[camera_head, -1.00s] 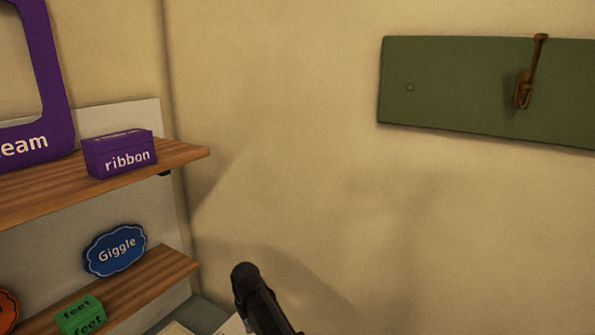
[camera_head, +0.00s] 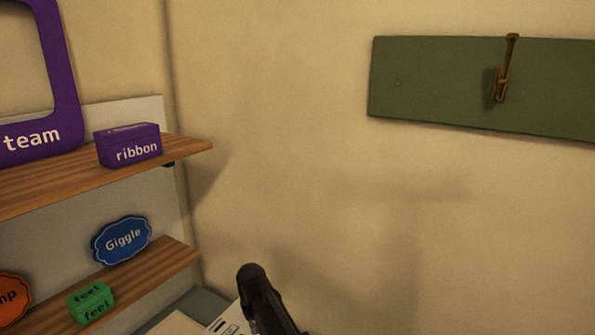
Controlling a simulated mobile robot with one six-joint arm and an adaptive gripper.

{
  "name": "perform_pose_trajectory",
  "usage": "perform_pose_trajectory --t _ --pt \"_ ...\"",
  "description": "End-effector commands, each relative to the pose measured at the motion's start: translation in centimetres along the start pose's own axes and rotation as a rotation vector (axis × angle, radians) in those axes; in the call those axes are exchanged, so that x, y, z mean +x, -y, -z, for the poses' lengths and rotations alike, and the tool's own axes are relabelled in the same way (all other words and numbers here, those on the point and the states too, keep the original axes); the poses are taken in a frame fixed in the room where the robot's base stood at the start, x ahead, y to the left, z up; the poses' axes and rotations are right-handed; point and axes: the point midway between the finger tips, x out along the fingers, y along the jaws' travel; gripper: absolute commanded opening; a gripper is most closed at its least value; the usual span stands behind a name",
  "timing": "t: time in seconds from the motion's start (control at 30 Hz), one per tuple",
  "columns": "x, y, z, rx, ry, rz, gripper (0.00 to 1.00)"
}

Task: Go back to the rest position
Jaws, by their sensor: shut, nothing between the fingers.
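A dark, rounded part of my arm (camera_head: 262,296) rises into the bottom of the head view, left of centre. No gripper fingers can be made out on it, so my gripper is not in view. The arm part stands in front of the plain wall and to the right of the shelves. It appears clear of the shelf boards in the picture. Nothing held is visible.
At left, an upper shelf (camera_head: 60,182) bears a purple "team" frame (camera_head: 70,100) and purple "ribbon" box (camera_head: 128,148). A lower shelf (camera_head: 150,272) bears a blue "Giggle" sign (camera_head: 121,240), green "feet" box (camera_head: 90,303) and orange sign (camera_head: 12,296). A green board (camera_head: 440,90) with a brass hook (camera_head: 501,75) hangs right.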

Motion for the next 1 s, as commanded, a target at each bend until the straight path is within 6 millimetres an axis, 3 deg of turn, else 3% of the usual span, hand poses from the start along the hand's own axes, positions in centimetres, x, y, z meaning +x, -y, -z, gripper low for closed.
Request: perform_pose_trajectory --t 0.47,0.7,1.0 --pt "1.0 -6.4 -5.1 0.113 0.000 0.000 0.00" --pt "2.0 -12.2 -10.9 0.234 0.000 0.000 0.00" --pt "3.1 -17.8 -18.6 0.388 0.001 -0.001 0.00"
